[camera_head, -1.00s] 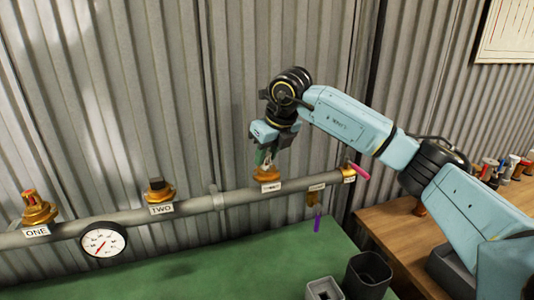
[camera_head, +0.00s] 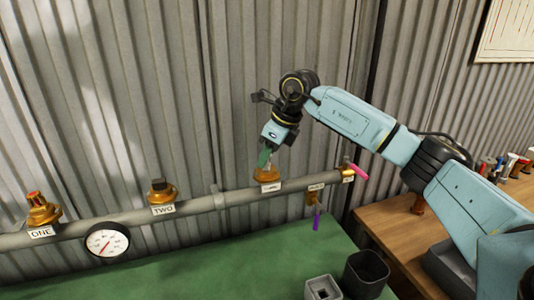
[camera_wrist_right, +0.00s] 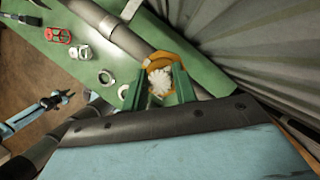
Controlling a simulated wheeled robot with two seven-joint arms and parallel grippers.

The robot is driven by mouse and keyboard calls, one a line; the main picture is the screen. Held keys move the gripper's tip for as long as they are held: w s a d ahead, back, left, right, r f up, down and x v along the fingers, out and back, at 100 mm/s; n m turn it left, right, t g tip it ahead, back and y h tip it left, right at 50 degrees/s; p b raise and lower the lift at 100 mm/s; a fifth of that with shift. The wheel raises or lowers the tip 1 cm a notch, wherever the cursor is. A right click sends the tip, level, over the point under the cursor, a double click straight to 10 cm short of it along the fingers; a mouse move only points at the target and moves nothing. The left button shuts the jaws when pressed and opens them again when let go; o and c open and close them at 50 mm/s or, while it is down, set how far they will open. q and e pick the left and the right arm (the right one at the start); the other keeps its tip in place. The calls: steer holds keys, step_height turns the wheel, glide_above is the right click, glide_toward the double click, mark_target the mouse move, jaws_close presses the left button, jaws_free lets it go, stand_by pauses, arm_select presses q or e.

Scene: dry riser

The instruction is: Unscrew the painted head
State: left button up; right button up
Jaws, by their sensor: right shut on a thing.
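The painted head (camera_wrist_right: 160,82) is a white, lobed piece on a brass fitting (camera_wrist_right: 176,60) in the right wrist view. In the head view this brass fitting (camera_head: 268,175) is the third large one along the grey pipe, above a white tag. My right gripper (camera_head: 265,160) points down at it from above. Its green fingers stand on both sides of the white head and are shut on it. The fingers mostly hide the head in the head view. What looks like my left gripper (camera_wrist_right: 58,99) is small at the left of the wrist view; its jaws are unclear.
Fittings tagged ONE (camera_head: 42,210) and TWO (camera_head: 160,192), plus a gauge (camera_head: 107,242), sit along the pipe (camera_head: 215,201). A pink lever (camera_head: 358,171) and purple lever (camera_head: 316,221) stand near its right end. Corrugated wall lies behind.

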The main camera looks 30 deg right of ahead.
steer(key=n+g+p, duration=0.1)
steer(key=n, duration=0.2)
steer(key=shift+r+y+p, duration=0.15)
steer(key=shift+y+p, duration=0.2)
steer(key=shift+y, duration=0.05)
steer(key=shift+n+g+p, duration=0.4)
steer(key=shift+n+g, duration=0.1)
steer(key=shift+n, duration=0.9)
steer(key=shift+y, duration=0.3)
